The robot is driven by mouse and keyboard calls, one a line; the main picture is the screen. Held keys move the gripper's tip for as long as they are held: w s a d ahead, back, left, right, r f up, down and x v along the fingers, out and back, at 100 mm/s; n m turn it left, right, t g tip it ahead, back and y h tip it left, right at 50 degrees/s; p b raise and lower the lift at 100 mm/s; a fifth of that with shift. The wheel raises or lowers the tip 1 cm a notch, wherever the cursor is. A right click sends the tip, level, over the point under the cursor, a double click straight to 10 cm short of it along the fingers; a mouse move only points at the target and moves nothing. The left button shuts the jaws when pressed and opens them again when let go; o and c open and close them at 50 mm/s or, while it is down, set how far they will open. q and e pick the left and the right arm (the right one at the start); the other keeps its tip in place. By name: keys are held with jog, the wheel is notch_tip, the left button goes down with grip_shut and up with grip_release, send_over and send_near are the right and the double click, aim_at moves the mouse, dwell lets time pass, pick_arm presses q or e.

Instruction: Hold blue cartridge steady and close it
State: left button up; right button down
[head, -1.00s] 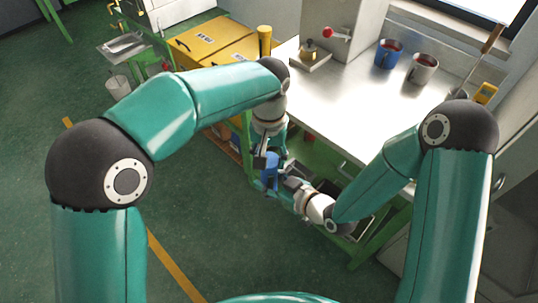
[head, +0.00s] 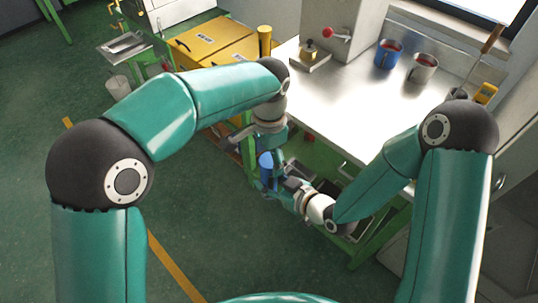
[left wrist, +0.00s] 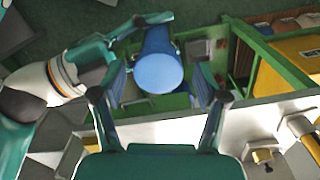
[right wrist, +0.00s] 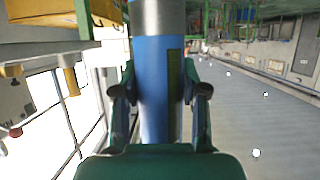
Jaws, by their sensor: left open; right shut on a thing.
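The blue cartridge (head: 266,166) is held upright in the air beside the table's front edge. My right gripper (head: 279,183) is shut on its side. In the right wrist view the cartridge (right wrist: 150,80) stands between the fingers, with a grey end and a dark strip along its side. My left gripper (head: 264,141) is above the cartridge, open and empty. In the left wrist view the cartridge's round blue end (left wrist: 158,73) lies between the spread left fingers, apart from them. Whether the cartridge is closed cannot be told.
Yellow boxes (head: 205,42) stand at the back left. A green frame (head: 372,240) runs under the table.

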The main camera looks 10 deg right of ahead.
pick_arm(q)
jog(key=shift+r, duration=2.3)
jog(key=n, duration=0.2)
jog(key=shift+s+a+r+n, duration=0.1)
jog(key=shift+a+r+n, duration=0.05)
jog(key=shift+n, duration=0.25)
jog(key=n, duration=0.1)
jog(key=r+n, duration=0.1)
jog(key=n, duration=0.1)
jog(key=shift+a, duration=0.1)
jog(key=shift+r+n, duration=0.7)
jog(key=shift+n, duration=0.2)
jog(key=shift+d+r, duration=0.2)
jog(key=shift+r, duration=0.2)
jog(key=shift+f, duration=0.15)
